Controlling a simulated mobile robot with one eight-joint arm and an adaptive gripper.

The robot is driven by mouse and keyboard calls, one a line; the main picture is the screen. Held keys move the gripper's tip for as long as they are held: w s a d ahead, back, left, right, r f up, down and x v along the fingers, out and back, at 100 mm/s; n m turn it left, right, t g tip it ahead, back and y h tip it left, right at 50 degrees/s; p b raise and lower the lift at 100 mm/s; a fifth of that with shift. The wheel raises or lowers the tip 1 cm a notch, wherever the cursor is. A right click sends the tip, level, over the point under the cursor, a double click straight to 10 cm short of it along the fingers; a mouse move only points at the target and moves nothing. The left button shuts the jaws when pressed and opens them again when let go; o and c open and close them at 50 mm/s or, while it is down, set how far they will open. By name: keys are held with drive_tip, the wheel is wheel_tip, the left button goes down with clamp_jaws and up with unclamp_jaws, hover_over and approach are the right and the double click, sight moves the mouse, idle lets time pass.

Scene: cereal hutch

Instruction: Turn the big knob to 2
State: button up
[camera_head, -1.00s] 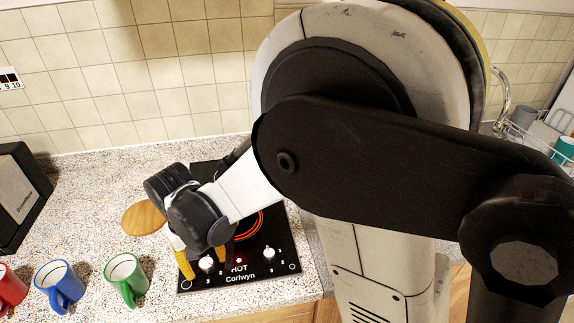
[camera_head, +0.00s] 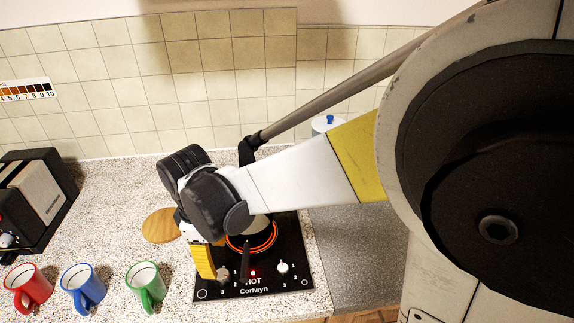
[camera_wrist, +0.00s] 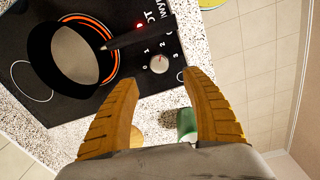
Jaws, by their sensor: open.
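The black hob (camera_head: 300,250) has two pale knobs on its front panel, with digits around them. The left knob (camera_head: 222,273) is beside my gripper (camera_head: 206,266); a knob (camera_wrist: 158,64) with a red mark shows just beyond the fingertips in the wrist view. My gripper's yellow fingers (camera_wrist: 164,80) are wide apart and empty. In the head view only one finger shows clearly, left of the left knob. The right knob (camera_head: 283,268) stands apart from the gripper. I cannot tell which number either knob's mark points at.
A dark pan (camera_wrist: 72,55) sits on a glowing ring, its handle reaching forward near the left knob. A red light is lit by "HOT". Red (camera_head: 28,288), blue (camera_head: 83,288) and green (camera_head: 146,286) mugs stand left. A round wooden board (camera_head: 160,226) lies behind.

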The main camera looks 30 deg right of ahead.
drive_tip(key=s+d+r+m+t, duration=0.1)
drive_tip(key=d, duration=0.1)
drive_tip(key=s+d+r+m+b, duration=0.1)
drive_tip(key=d+r+m, duration=0.1)
drive_tip(key=s+d+r+m+t, duration=0.1)
drive_tip(key=d+r+m, duration=0.1)
drive_tip(key=shift+s+d+t+y+b, duration=0.1)
drive_tip(key=shift+d+t+y+b, duration=0.2)
drive_tip(key=shift+d+b, duration=0.1)
drive_tip(key=s+d+m+t+b, duration=0.2)
drive_tip(key=s+d+m+t, duration=0.2)
drive_tip(key=s+d+m, duration=0.3)
drive_tip(key=w+d+r+n+t+h, duration=0.3)
drive_tip(key=w+d+r, duration=0.4)
drive_tip(key=w, duration=0.3)
drive_tip(key=shift+w+d+t+h, duration=0.4)
drive_tip(key=shift+d, duration=0.5)
drive_tip(key=shift+f, duration=0.1)
drive_tip(key=s+a+f+m+g+y, duration=0.3)
drive_tip(key=s+a+f, duration=0.3)
drive_tip(key=s+a, duration=0.2)
drive_tip(key=shift+s+f+g, duration=0.35)
drive_tip(key=shift+s+g, duration=0.15)
drive_tip(key=shift+s, duration=0.3)
